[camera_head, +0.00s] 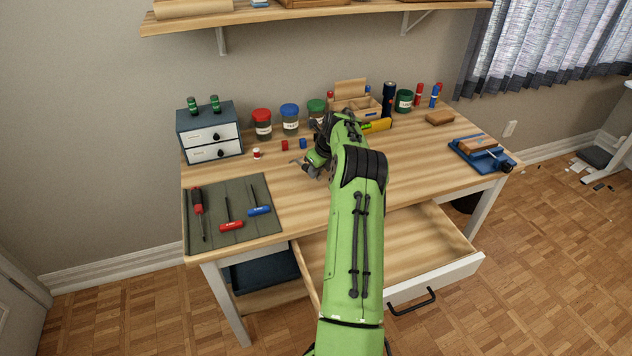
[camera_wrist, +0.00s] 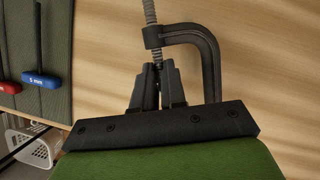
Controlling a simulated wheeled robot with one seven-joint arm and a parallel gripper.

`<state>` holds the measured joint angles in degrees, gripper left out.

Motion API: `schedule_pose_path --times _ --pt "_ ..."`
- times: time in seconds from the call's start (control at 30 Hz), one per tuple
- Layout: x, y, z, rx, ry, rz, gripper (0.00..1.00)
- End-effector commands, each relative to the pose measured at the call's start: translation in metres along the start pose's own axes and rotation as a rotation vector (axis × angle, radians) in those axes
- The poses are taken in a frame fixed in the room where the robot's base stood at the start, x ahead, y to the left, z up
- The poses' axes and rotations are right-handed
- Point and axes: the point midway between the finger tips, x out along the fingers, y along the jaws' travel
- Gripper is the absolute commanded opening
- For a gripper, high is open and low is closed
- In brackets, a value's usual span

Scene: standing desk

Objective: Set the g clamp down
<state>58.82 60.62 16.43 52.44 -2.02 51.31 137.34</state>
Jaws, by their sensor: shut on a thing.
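The g clamp (camera_wrist: 208,55) is a dark metal C-shaped frame with a threaded screw, seen close up in the wrist view. My gripper (camera_wrist: 158,72) is shut on it near the screw end. Wooden desk top (camera_wrist: 110,40) shows behind the clamp; I cannot tell whether the clamp touches it. In the head view my gripper (camera_head: 311,164) is low over the middle of the desk, left of my green arm. The clamp is small there and partly hidden by the gripper and arm.
A green tool mat (camera_head: 232,230) with screwdrivers and hex keys lies at the left. A small drawer cabinet (camera_head: 212,135), lidded jars and red and blue cubes stand behind. An open drawer (camera_head: 440,280) juts out in front. The desk right of my arm is mostly clear before a blue vise (camera_head: 480,155).

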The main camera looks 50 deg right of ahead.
Motion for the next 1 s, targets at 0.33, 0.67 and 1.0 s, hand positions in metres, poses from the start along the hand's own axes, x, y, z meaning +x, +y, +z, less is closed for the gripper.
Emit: schedule_pose_path --times 0.33,0.67,1.0 --pt "0.029 0.0 -0.012 -0.001 -0.001 -0.001 0.0" --pt "0.032 0.001 -0.014 -0.001 0.002 0.002 0.37" --pt "0.019 0.0 -0.012 0.0 0.0 0.0 0.37"
